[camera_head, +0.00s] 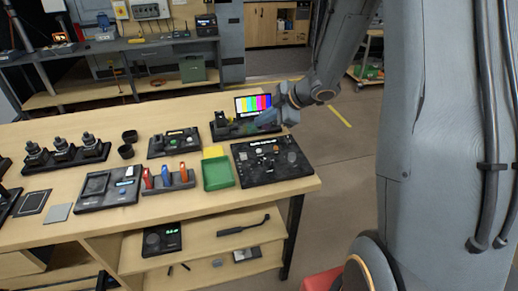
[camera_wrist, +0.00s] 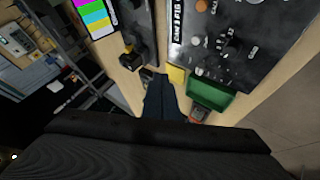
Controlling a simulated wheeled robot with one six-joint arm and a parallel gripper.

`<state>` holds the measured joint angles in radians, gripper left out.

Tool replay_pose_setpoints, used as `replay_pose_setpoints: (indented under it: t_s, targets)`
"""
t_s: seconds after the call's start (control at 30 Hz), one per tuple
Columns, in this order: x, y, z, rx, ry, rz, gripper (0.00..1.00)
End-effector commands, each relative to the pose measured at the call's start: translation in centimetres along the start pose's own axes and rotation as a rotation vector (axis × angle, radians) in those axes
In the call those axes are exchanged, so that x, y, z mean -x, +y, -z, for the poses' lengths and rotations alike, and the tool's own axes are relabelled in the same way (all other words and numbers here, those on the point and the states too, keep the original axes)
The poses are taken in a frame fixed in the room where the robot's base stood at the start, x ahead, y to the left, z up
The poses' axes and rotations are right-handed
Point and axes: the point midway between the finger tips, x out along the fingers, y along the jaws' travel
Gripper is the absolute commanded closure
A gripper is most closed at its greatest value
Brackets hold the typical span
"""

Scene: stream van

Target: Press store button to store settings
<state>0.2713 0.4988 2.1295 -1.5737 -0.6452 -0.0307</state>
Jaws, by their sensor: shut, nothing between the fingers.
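A black control panel (camera_head: 262,176) with several knobs and small buttons lies at the right end of the wooden table. The wrist view shows this panel (camera_wrist: 245,72) at the upper right, with a lit text strip along its edge. I cannot tell which of its small controls is the store button; the labels are too small. My gripper (camera_head: 262,119) is shut and empty above the table, behind the panel and in front of a colour-bar screen. In the wrist view the closed fingers (camera_wrist: 160,100) point toward the gap left of the panel.
The colour-bar screen (camera_head: 253,103) stands on a black unit behind the panel. A green tray (camera_head: 219,174) and yellow pad (camera_head: 213,152) lie just left of the panel. Farther left are a rack of coloured handles (camera_head: 168,180) and other black devices. Shelves are below the tabletop.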

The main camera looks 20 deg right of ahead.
Motion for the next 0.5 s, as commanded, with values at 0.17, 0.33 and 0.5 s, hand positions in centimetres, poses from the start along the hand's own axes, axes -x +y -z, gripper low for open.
replay_pose_setpoints:
  t_s: [0.17, 0.33, 0.5]
  targets:
    - [-0.02, -0.05, 0.01, 0.004, 0.003, 0.003, 1.0]
    - [-0.04, -0.05, 0.0, 0.003, 0.002, 0.002, 1.0]
    - [-0.33, -0.21, -0.21, 0.003, 0.002, 0.001, 1.0]
